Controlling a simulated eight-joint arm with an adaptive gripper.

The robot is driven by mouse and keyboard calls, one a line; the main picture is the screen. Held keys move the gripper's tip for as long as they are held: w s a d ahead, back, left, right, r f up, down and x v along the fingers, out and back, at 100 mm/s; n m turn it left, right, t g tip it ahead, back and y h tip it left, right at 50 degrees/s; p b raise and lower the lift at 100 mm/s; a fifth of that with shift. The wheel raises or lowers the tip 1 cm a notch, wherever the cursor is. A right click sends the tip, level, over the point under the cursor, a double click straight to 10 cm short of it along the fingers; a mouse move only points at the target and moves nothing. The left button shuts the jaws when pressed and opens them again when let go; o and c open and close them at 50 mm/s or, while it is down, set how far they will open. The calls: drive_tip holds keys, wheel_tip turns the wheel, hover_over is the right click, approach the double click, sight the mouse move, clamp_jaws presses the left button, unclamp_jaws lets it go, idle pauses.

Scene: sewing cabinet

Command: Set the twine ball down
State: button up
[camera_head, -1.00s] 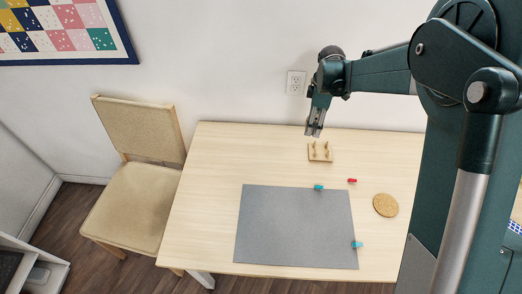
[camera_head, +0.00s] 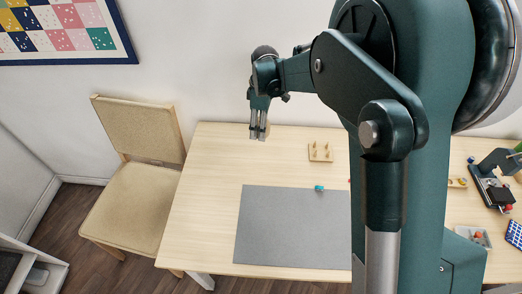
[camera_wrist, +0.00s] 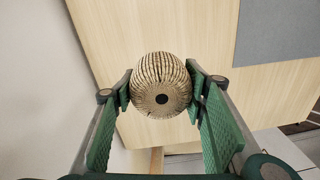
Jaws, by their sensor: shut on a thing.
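The twine ball (camera_wrist: 160,86) is a round, tan and dark striped ball with a dark hole at its middle. In the wrist view it sits between the two green finger pads of my gripper (camera_wrist: 161,92), which press on it from both sides. In the head view my gripper (camera_head: 258,132) points down above the back left part of the table (camera_head: 210,190), near the wall. The ball cannot be made out in the head view. The wrist view shows bare wood table beneath the ball.
A grey mat (camera_head: 290,225) lies on the table, with a blue clip (camera_head: 319,187) at its far edge. A wooden peg stand (camera_head: 320,152) is at the back. A chair (camera_head: 140,170) stands left. The table's left strip is clear.

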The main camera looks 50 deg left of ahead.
drive_tip(key=b, duration=0.1)
hover_over(260, 150)
drive_tip(key=shift+w+a+f, duration=0.1)
drive_tip(key=shift+f, duration=1.5)
drive_tip(key=shift+w+f, duration=0.1)
drive_tip(key=shift+f, duration=1.45)
drive_tip(key=shift+f+b, duration=0.4)
drive_tip(key=shift+f, duration=1.45)
drive_tip(key=shift+f, duration=0.1)
drive_tip(key=o, duration=0.9)
drive_tip(key=r, duration=0.4)
drive_tip(key=r+p, duration=0.1)
drive_tip(key=r, duration=0.3)
drive_tip(key=r+p, duration=0.1)
drive_tip(key=r, duration=0.3)
drive_tip(key=shift+w+r, duration=0.1)
drive_tip(key=shift+w, duration=0.3)
